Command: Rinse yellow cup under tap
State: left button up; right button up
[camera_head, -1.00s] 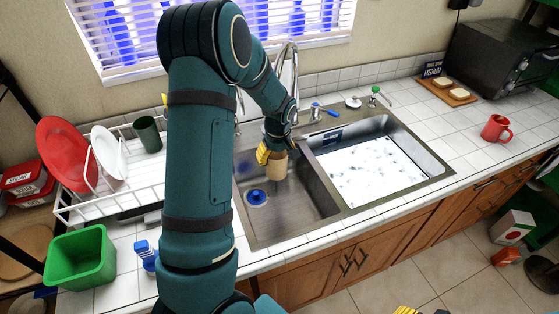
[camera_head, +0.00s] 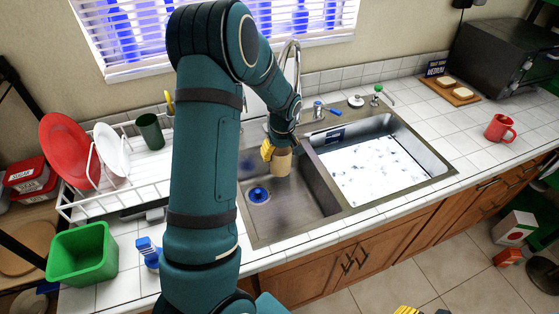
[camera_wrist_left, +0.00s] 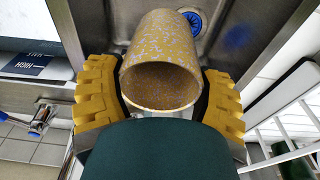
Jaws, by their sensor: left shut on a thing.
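The yellow cup (camera_head: 281,163), speckled with pale spots, is in my left gripper (camera_head: 277,150) over the left sink basin. In the left wrist view the cup (camera_wrist_left: 163,62) lies between the two yellow fingers of my left gripper (camera_wrist_left: 160,95), which is shut on it. Its open mouth faces the wrist camera. The tall curved metal tap (camera_head: 297,58) rises behind the cup, partly hidden by my left arm; I cannot tell whether water runs. A yellow part of my right gripper (camera_head: 406,310) just shows at the bottom edge; its fingertips are cut off.
The left basin (camera_head: 295,207) has a blue drain plug (camera_head: 259,194). The right basin's rim (camera_head: 440,178) surrounds whitish contents. A dish rack (camera_head: 95,200) and green bin (camera_head: 83,252) stand left. A red mug (camera_head: 499,128) is right on the counter, with clear tiles around it.

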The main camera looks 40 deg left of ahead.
pick_arm(q)
jog(key=shift+a, duration=0.1)
dwell(0.5)
jog(key=shift+s+a, duration=0.1)
jog(key=shift+s, duration=0.25)
jog(key=s+d+r, duration=0.2)
jog(key=s+d, duration=0.2)
jog(key=d, duration=0.5)
jog(key=shift+s, duration=0.3)
